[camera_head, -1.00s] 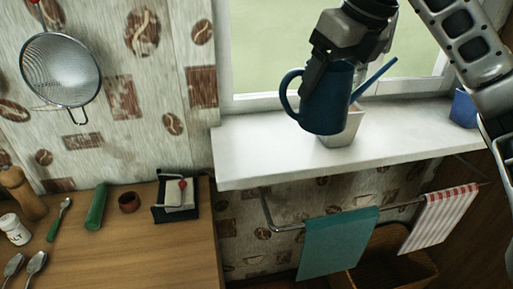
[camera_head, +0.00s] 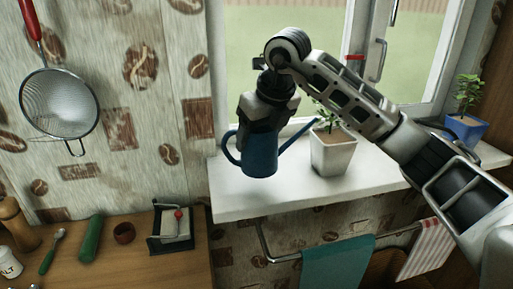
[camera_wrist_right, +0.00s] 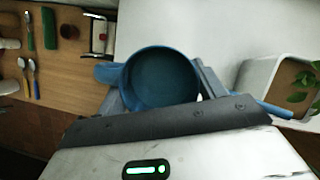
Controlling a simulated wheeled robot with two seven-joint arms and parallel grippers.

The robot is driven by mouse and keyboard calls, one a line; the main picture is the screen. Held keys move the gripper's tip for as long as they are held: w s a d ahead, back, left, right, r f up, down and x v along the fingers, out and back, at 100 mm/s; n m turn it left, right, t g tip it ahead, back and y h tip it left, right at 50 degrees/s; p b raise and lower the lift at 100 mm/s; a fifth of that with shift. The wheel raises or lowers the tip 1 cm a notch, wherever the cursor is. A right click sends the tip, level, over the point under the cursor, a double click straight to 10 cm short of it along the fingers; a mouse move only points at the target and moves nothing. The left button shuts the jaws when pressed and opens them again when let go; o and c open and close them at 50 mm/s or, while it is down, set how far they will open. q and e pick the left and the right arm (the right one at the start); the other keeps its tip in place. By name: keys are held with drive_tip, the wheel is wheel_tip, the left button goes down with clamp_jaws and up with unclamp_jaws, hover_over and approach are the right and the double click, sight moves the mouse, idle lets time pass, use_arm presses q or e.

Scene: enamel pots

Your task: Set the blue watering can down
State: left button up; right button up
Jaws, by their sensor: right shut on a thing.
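The blue watering can (camera_head: 262,157) is upright in my right gripper (camera_head: 259,130), at the left end of the white window sill (camera_head: 245,203). Its handle points left and its thin spout points up to the right. In the right wrist view I look down into the can's round open top (camera_wrist_right: 160,78), with the gripper fingers (camera_wrist_right: 162,95) on either side of it. I cannot tell whether the can's base touches the sill. My left gripper is not in view.
A white pot with a plant (camera_head: 332,152) stands on the sill just right of the spout. A blue pot with a plant (camera_head: 465,130) stands further right. The wooden counter (camera_head: 120,265) is at lower left. A teal towel (camera_head: 338,262) hangs below the sill.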

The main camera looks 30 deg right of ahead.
sight(270, 155)
drive_tip(key=shift+w+a+f, duration=0.1)
drive_tip(key=shift+w+f, duration=0.2)
drive_tip(key=shift+f, duration=0.05)
drive_tip(key=shift+w+f, duration=0.15)
drive_tip(key=shift+f, duration=1.45)
drive_tip(key=shift+f, duration=0.1)
drive_tip(key=o, duration=1.3)
drive_tip(key=shift+f, duration=0.1)
drive_tip(key=shift+o, duration=0.2)
drive_tip(key=v, duration=1.2)
